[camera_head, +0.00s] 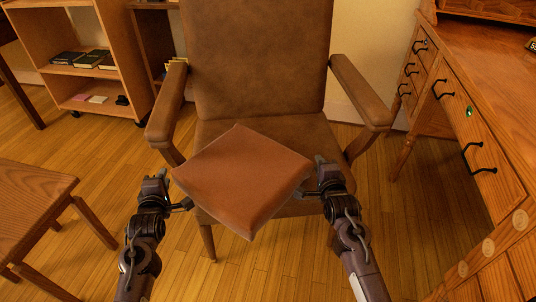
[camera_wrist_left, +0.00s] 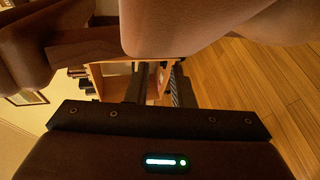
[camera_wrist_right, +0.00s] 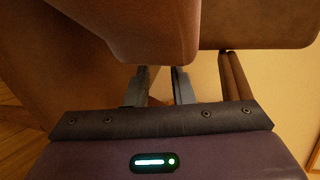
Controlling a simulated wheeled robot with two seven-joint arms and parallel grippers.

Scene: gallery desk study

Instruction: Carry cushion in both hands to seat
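The reddish-brown square cushion (camera_head: 240,177) is held up between my two grippers, turned cornerwise. In the head view it overlaps the front of the seat (camera_head: 276,138) of the brown armchair. My left gripper (camera_head: 186,203) is at its left side and my right gripper (camera_head: 312,190) at its right side. The cushion also fills the upper part of the left wrist view (camera_wrist_left: 200,25) and the right wrist view (camera_wrist_right: 150,28).
The chair's armrests (camera_head: 167,105) (camera_head: 360,92) flank the seat, and its backrest (camera_head: 258,55) rises behind. A wooden desk (camera_head: 490,120) stands at right. A wooden stool (camera_head: 30,205) is at left, and a bookshelf (camera_head: 100,70) behind. Bare floor shows around the chair.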

